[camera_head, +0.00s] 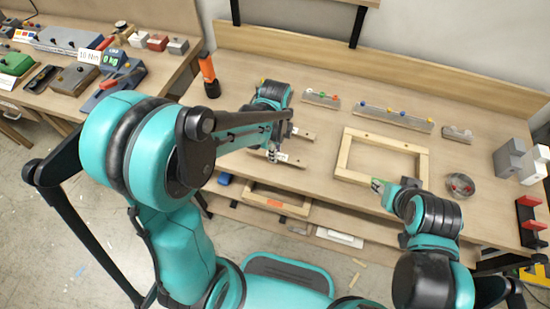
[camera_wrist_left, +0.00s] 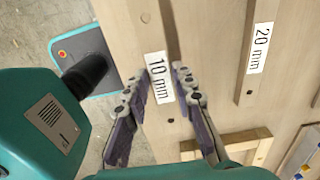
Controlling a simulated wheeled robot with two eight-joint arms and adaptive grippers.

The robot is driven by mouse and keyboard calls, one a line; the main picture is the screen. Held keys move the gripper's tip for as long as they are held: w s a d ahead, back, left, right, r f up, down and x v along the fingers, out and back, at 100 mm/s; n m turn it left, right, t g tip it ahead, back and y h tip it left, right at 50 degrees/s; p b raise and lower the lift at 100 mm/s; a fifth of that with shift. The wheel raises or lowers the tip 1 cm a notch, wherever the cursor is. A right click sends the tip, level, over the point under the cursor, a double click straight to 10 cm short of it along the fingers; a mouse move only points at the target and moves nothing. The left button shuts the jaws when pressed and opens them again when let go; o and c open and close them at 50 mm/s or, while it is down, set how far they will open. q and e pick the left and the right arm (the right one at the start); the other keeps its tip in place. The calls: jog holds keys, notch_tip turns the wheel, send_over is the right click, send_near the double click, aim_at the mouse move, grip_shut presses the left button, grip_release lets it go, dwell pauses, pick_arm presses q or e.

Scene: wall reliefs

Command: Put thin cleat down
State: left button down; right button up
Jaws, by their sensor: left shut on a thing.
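The thin cleat, a pale wooden strip labelled "10 mm" (camera_wrist_left: 159,72), lies between the fingers of my left gripper (camera_wrist_left: 161,82) in the left wrist view. The gripper is shut on it. In the head view my left gripper (camera_head: 273,152) is at the bench's front edge, with the thin cleat (camera_head: 291,159) sticking out to its right. I cannot tell whether the cleat touches the bench top. A thicker cleat labelled "20 mm" (camera_wrist_left: 258,50) lies apart, behind it in the head view (camera_head: 304,134). My right gripper (camera_head: 383,190) is over the front edge; its fingers are unclear.
A wooden frame (camera_head: 427,165) lies right of the cleats on the bench (camera_head: 330,125). Rails with coloured knobs (camera_head: 395,117) lie behind it. An orange and black tool (camera_head: 208,75) stands at the left. A round dish (camera_head: 460,184) and grey blocks (camera_head: 510,157) are at the right.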

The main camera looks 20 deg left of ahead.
pick_arm(q)
notch_tip(320, 180, down, 4)
jog(key=shift+b, duration=0.85)
jog(key=shift+r, duration=0.1)
jog(key=c, duration=1.7)
grip_release()
jog(key=shift+f, duration=0.2)
jog(key=o, duration=0.4)
jog(key=shift+o, duration=0.2)
jog(key=shift+r, duration=0.15)
